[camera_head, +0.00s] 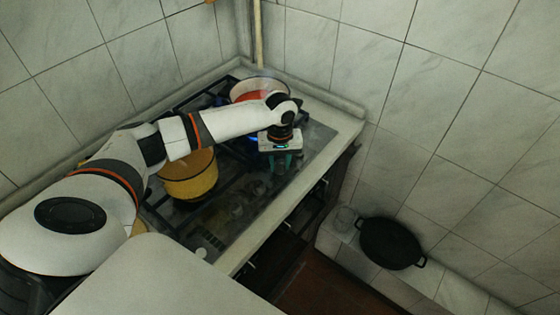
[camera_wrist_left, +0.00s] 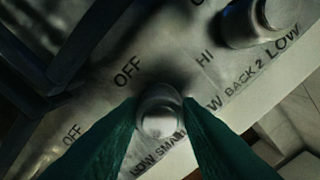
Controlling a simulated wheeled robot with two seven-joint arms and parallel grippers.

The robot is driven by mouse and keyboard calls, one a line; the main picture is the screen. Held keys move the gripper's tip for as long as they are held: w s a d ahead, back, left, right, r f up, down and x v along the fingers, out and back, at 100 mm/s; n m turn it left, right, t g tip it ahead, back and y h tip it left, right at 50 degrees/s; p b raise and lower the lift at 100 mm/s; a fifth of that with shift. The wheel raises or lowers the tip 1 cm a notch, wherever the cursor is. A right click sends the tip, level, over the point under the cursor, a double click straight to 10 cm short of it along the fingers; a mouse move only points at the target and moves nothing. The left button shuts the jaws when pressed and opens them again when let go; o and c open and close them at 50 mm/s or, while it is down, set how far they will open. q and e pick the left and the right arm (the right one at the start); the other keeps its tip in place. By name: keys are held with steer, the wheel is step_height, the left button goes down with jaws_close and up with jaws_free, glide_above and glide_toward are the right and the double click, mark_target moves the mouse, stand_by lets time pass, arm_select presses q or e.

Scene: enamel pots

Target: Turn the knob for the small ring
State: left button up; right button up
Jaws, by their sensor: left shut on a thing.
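The small ring's knob (camera_wrist_left: 159,118) is a rounded metal knob on the stove's front panel. In the left wrist view it stands between the two green fingers of my left gripper (camera_wrist_left: 160,105), which is shut on it. The printed words OFF, HI and LOW SMALL lie around it. In the head view my left gripper (camera_head: 281,163) points down at the panel along the stove's front edge. The knob is hidden there. My right gripper is not in view.
A yellow pot (camera_head: 190,178) stands on the stove left of my gripper. A white pot with red contents (camera_head: 258,87) stands at the back, with a blue glow nearby. Another knob (camera_wrist_left: 248,22) is close by. A black pan (camera_head: 390,243) sits on a low tiled ledge at right.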

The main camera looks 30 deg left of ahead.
arm_select(q)
steer(key=shift+r+m+p, duration=0.2)
steer(key=shift+m+p, duration=1)
steer(key=shift+p, duration=0.3)
steer(key=m+p, duration=0.2)
steer(key=m, duration=0.1)
steer(key=shift+m+p, duration=0.4)
steer(key=m+p, duration=0.2)
steer(key=m, duration=0.2)
steer(key=shift+f, duration=0.15)
steer(key=m+p, duration=0.1)
steer(key=m, duration=1.4)
steer(key=m+b, duration=0.1)
steer(key=m, duration=0.4)
steer(key=shift+f, duration=0.1)
steer(key=m+b, duration=0.1)
steer(key=m, duration=0.4)
steer(key=shift+m, duration=0.4)
